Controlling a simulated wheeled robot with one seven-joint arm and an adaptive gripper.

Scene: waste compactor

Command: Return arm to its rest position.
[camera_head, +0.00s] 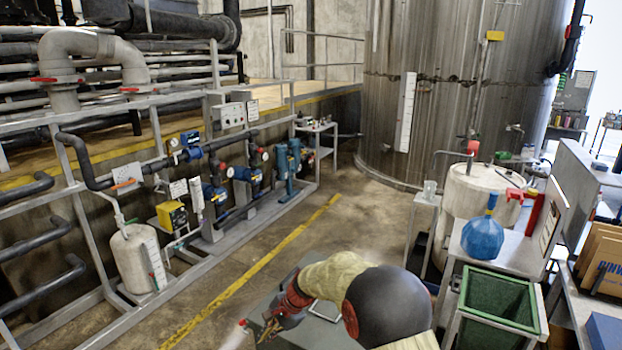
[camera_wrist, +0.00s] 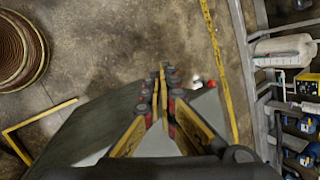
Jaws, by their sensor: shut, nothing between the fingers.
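My gripper (camera_head: 262,331) shows at the bottom of the head view, at the end of my arm, low over the grey deck in front of me. In the wrist view my gripper's two yellow and black fingers (camera_wrist: 163,72) come together at their tips. They are shut with nothing between them. My arm is bent, with a dark round joint and pale links in the lower middle of the head view. Part of it is cut off by the bottom edge.
A yellow floor line (camera_head: 255,272) runs past on the left, beside pumps and a white tank (camera_head: 138,262). A large steel tank (camera_head: 455,90) stands behind. On the right are a green bin (camera_head: 497,298) and a blue bag (camera_head: 482,238). The middle floor is clear.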

